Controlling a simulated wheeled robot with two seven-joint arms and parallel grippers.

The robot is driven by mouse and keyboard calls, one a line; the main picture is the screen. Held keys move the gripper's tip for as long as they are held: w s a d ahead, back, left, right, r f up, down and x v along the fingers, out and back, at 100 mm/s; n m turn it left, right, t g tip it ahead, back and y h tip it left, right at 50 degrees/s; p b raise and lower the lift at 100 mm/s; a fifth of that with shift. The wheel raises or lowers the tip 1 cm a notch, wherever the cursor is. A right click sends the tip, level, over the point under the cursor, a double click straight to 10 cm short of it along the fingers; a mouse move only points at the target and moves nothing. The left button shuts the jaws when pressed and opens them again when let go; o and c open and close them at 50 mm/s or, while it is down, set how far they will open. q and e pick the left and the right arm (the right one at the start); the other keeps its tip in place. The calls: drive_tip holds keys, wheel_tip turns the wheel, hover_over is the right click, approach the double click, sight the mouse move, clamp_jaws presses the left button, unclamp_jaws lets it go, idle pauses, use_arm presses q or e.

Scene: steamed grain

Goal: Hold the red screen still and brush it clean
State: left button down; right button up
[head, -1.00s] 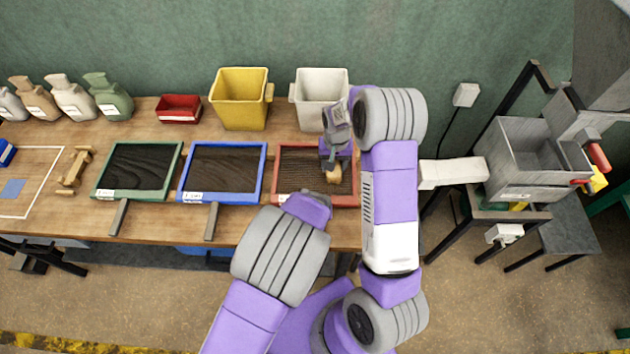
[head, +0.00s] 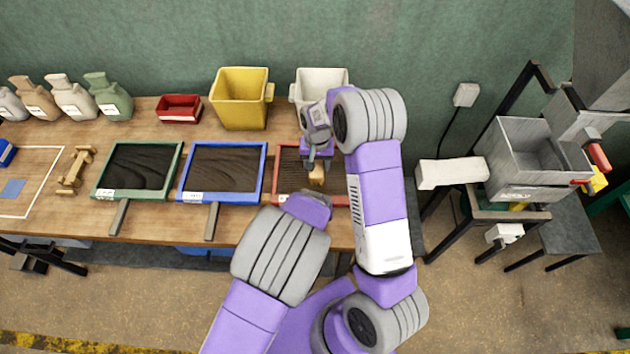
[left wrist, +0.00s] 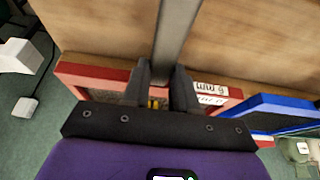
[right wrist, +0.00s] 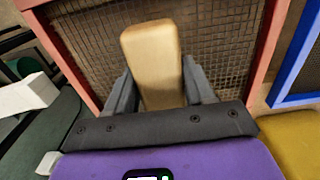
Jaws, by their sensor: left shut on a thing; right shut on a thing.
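The red screen (head: 284,185) lies on the bench, right of the blue one, partly hidden by my right arm. Its mesh (right wrist: 88,45) and red frame show in the right wrist view. My right gripper (head: 316,164) is shut on a wooden brush block (right wrist: 152,60), over the mesh; the block also shows in the head view (head: 317,176). In the left wrist view my left gripper (left wrist: 163,85) is shut on the grey handle (left wrist: 175,40) of the red screen, beside the frame edge with a "6 mm" label.
A blue screen (head: 264,178) and a green screen (head: 178,172) lie to the left. A yellow bin (head: 241,110), a white bin (head: 312,80) and a small red tray (head: 180,115) stand behind. A grey hopper machine (head: 530,192) stands at the right.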

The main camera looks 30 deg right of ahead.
sight(288, 162)
drive_tip(key=shift+w+a, duration=0.7)
drive_tip(key=shift+a, duration=0.25)
drive_tip(key=shift+w+a, duration=0.6)
drive_tip(key=shift+a, duration=0.35)
drive_tip(key=shift+w+a, duration=0.55)
drive_tip(key=shift+a, duration=0.4)
drive_tip(key=shift+w+a, duration=0.6)
drive_tip(key=shift+a, duration=0.35)
drive_tip(key=shift+w+d, duration=0.45)
drive_tip(key=shift+w, duration=0.35)
drive_tip(key=shift+w+d, duration=0.4)
drive_tip(key=shift+w, duration=0.35)
drive_tip(key=shift+s+d, duration=1.55)
drive_tip(key=shift+d, duration=0.95)
drive_tip(key=shift+s+d, duration=1.55)
drive_tip(key=shift+d, duration=1)
drive_tip(key=shift+s+d, duration=1.55)
drive_tip(key=shift+d, duration=0.95)
drive_tip(key=shift+r, duration=2.45)
